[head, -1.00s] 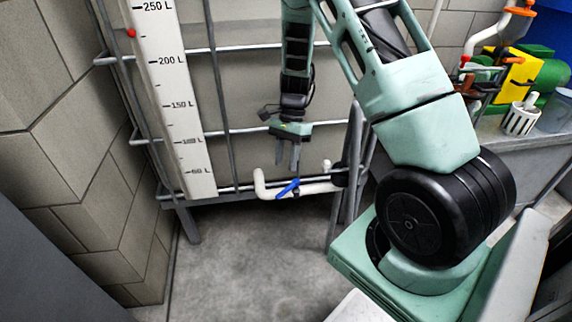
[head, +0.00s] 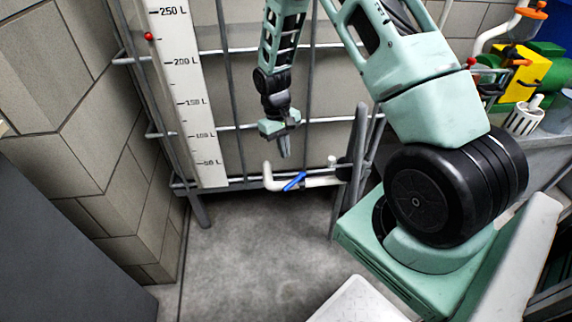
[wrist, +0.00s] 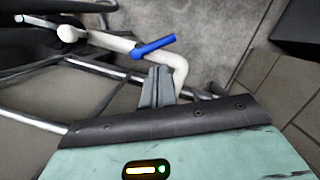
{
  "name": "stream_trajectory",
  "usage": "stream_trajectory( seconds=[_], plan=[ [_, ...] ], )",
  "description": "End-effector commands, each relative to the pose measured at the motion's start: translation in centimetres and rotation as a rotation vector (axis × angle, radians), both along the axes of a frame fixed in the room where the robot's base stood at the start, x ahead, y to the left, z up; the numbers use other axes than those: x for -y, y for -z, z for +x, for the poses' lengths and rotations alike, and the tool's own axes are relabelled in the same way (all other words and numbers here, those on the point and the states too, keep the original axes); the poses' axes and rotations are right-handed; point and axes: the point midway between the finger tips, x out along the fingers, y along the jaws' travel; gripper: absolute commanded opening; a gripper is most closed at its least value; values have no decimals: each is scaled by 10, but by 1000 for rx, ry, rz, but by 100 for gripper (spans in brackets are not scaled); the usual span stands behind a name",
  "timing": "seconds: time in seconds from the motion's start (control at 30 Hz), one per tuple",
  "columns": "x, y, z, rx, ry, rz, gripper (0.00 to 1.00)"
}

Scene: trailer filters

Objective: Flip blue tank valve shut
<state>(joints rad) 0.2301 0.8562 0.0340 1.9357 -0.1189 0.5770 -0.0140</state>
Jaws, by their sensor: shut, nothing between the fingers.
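The blue valve lever (head: 295,181) sits on a white pipe (head: 318,182) low at the front of the caged tank (head: 265,85). In the head view the lever slants across the pipe, its upper end to the right. In the wrist view the blue lever (wrist: 153,46) lies at an angle to the white pipe (wrist: 110,41), just beyond my fingertips. My gripper (head: 285,154) is shut and empty, pointing down just above and slightly left of the lever. It also shows in the wrist view (wrist: 158,72). A gap between fingertips and lever is visible in the head view.
A white level scale (head: 186,90) with a red marker (head: 148,36) stands left of the tank. Metal cage bars and a leg (head: 357,140) flank the pipe. A bench with a yellow and green machine (head: 525,75) is at right. The floor (head: 260,240) below is clear.

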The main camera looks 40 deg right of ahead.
Motion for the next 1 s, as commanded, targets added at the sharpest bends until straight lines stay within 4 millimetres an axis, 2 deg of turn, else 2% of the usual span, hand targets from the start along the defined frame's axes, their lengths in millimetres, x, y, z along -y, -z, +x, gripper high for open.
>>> stream_trajectory(
  seconds=[0.1, 0.23, 0.7, 1.0],
  plan=[
    [-5, -2, 7, 26, -146, 12, 0],
    [-5, 10, 7, 30, -174, 13, 0],
    [-4, 85, -8, 29, -167, 13, 0],
    [-3, 97, -11, 31, -168, 11, 0]
  ],
)
